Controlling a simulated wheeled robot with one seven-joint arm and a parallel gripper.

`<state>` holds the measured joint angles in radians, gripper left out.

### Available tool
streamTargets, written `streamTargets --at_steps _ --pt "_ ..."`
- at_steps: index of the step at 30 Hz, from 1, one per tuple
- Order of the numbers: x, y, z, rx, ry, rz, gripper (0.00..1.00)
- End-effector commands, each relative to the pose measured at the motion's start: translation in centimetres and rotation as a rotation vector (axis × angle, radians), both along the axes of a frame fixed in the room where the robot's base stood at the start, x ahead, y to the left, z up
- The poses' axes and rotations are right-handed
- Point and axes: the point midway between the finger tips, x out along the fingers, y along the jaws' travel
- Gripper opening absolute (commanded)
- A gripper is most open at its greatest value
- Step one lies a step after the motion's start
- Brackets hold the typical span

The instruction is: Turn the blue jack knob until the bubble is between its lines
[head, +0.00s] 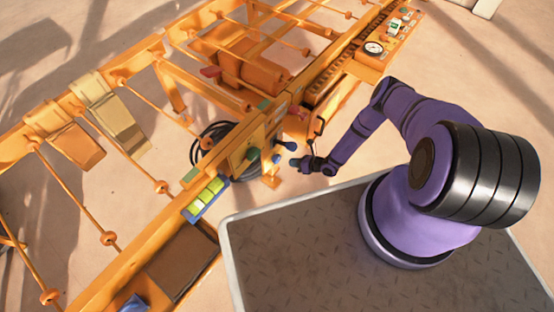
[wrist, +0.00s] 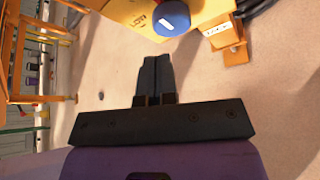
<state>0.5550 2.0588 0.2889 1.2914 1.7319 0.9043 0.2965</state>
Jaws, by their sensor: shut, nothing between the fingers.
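A round blue knob (wrist: 171,17) with a white mark shows at the top of the wrist view, on a yellow-orange housing, partly cut off by the frame edge. I cannot tell which one is the jack knob. My gripper is shut and empty; its fingers (wrist: 154,72) point toward the blue knob, with a gap between.
A blue holder with yellow-green cells (head: 208,197) sits on the orange frame. Black cable (head: 204,140) is coiled behind it. A panel with a round gauge (head: 373,48) stands at the upper right. An orange bracket (wrist: 229,43) is right of the knob. Bare floor lies below.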

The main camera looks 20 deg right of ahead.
Motion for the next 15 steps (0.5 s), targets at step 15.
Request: streamTargets --at_steps 15 --pt "4.1 3.2 0.0 0.000 -0.001 0.001 0.00"
